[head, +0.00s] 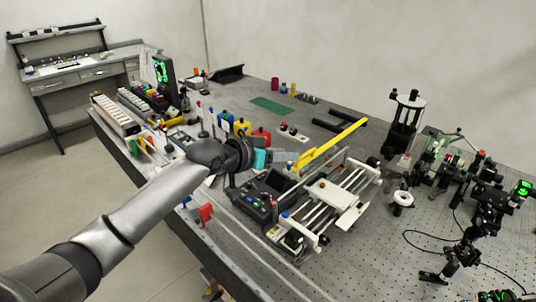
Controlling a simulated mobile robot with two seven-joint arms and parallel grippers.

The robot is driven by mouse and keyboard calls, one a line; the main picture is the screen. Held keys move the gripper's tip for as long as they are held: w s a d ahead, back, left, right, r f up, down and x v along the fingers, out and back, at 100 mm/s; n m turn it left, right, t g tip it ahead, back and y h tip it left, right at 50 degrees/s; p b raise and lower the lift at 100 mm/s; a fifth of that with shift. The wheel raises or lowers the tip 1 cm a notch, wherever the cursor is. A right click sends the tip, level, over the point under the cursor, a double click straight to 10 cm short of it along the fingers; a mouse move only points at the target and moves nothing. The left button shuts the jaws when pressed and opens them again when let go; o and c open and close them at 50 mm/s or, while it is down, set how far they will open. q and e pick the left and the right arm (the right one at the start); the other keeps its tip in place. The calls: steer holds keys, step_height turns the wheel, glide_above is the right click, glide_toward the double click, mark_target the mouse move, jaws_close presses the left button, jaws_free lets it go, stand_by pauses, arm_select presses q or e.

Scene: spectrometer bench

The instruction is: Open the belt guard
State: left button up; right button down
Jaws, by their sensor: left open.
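A long yellow bar (334,143), which looks like the belt guard, runs diagonally beside a device with white rails (325,203) near the middle of the bench. I cannot tell from this view whether the guard is open or closed. My left arm reaches in from the lower left. Its gripper (284,158) is open, just left of the bar's near end. I cannot tell whether the fingertips touch the bar. The gripper and wrist hide part of the bench behind them. My right gripper is not in view.
A dark control box (259,199) with buttons sits below my left gripper. Colored bottles (241,127) stand behind the wrist. A white ring-shaped part (402,199) and optics (470,220) are at the right.

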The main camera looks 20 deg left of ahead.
arm_select(q)
steer(key=shift+v, duration=2.55)
steer(key=s+d+f+m+g+y, duration=0.1)
steer(key=s+d+f+g, duration=0.1)
steer(key=s+d+f, duration=0.4)
steer(key=s+d+f+g+y, duration=0.1)
steer(key=s+d+f+g, duration=0.1)
steer(key=s+f, duration=0.6)
steer(key=s+a+f+n+g+y, duration=0.1)
steer(key=s+f+g+y, duration=0.4)
steer(key=s, duration=1.2)
step_height(320, 180, down, 32)
steer(key=s+g+h+b, duration=0.1)
steer(key=s+h+b, duration=0.1)
steer(key=b, duration=0.7)
steer(key=s+a+f+b, duration=0.1)
steer(key=s+f+b, duration=0.2)
steer(key=s+f, duration=0.4)
steer(key=s+a+f+g+b, duration=0.1)
steer(key=s+f+b, duration=0.3)
steer(key=s+f, duration=0.4)
step_height(320, 180, down, 7)
steer(key=shift+a+r+b, duration=0.2)
steer(key=shift+a+b, duration=0.1)
steer(key=shift+a, duration=0.1)
